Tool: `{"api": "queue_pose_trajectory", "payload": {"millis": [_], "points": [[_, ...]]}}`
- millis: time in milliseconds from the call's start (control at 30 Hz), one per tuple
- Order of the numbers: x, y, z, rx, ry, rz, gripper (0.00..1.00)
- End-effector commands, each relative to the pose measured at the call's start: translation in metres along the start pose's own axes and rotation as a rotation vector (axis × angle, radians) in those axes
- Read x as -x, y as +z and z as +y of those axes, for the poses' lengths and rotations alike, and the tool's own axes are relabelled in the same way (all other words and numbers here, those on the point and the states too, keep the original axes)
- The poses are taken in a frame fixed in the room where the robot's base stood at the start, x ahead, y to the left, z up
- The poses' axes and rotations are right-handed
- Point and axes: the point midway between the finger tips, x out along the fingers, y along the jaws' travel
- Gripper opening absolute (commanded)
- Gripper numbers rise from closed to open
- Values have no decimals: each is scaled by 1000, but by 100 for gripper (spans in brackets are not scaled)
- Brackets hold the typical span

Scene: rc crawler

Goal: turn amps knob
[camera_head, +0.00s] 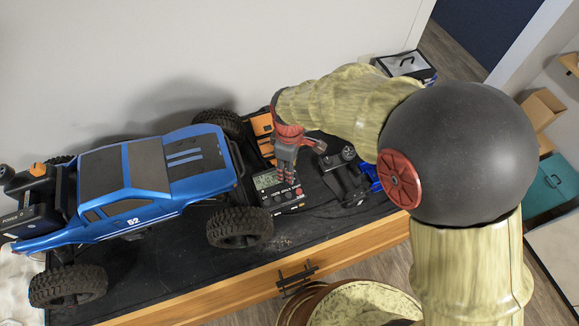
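A small dark device with a lit grey-green display (267,180) stands on the bench to the right of the blue truck. Its lower front face (290,205) carries small white print. My gripper (285,181) points down over the device, with its fingertips at or just above the right side of the display. The fingers look close together, but the view is too small to show whether they are shut or touch anything. I cannot make out the amps knob; the fingers may hide it.
A blue crawler truck (150,185) with big black tyres fills the left of the black bench mat (170,275). An orange organiser (262,125) stands behind the device. A dark controller-like object (345,180) lies right of it. The wall is close behind. Bare mat lies in front.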

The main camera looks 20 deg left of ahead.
Motion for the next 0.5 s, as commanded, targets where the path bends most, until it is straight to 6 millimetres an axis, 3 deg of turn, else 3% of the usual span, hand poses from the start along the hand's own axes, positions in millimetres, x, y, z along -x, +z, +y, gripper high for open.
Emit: {"api": "queue_pose_trajectory", "payload": {"millis": [500], "points": [[92,-1,1,0,3,3,40]]}}
